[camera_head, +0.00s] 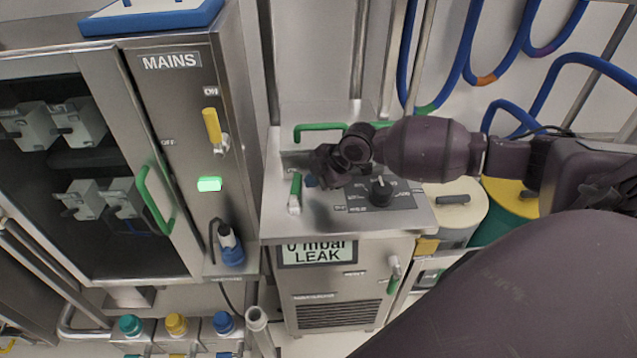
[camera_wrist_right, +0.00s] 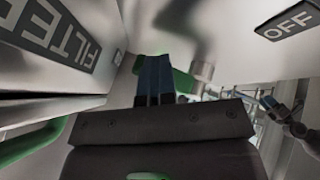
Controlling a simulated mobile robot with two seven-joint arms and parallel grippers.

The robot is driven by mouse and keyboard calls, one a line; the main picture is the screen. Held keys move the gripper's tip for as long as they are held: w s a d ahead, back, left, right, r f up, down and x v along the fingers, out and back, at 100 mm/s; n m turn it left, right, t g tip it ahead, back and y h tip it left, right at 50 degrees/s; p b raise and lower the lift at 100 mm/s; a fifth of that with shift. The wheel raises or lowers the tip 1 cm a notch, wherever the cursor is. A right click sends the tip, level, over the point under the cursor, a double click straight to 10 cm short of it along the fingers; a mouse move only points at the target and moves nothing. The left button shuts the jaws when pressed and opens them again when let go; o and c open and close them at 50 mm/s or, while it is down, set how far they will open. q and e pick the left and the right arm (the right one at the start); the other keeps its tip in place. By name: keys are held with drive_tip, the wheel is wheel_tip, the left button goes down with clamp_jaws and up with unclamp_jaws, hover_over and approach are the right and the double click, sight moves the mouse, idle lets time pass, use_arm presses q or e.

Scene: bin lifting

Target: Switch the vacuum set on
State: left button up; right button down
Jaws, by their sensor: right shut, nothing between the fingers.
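The vacuum set (camera_head: 325,272) is a steel cabinet with a sloping top panel (camera_head: 330,222). Its display (camera_head: 316,252) reads "0 mbar LEAK". A green-handled lever (camera_head: 296,188) stands at the left of the top panel, and a black rotary knob (camera_head: 381,191) sits to the right. My right gripper (camera_head: 311,181) is low over the panel between the lever and the knob. In the right wrist view its blue fingers (camera_wrist_right: 153,80) are together, with a green part (camera_wrist_right: 182,82) just behind them; I cannot tell whether they touch. An "OFF" label (camera_wrist_right: 288,27) shows there. My left gripper is not in view.
The MAINS cabinet (camera_head: 185,105) stands to the left, with a yellow lever (camera_head: 212,127) near "ON" and a lit green lamp (camera_head: 209,184). A green bar handle (camera_head: 320,127) is behind the panel. Drums (camera_head: 455,210) and blue hoses (camera_head: 462,60) are to the right.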

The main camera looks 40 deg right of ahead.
drive_tip(key=shift+w+a, duration=0.15)
drive_tip(key=shift+w, duration=0.4)
idle(0.4)
drive_tip(key=p+v, duration=0.1)
drive_tip(key=v, duration=0.9)
drive_tip(key=shift+r, duration=0.3)
drive_tip(key=shift+s+f, duration=0.1)
drive_tip(key=shift+s, duration=0.1)
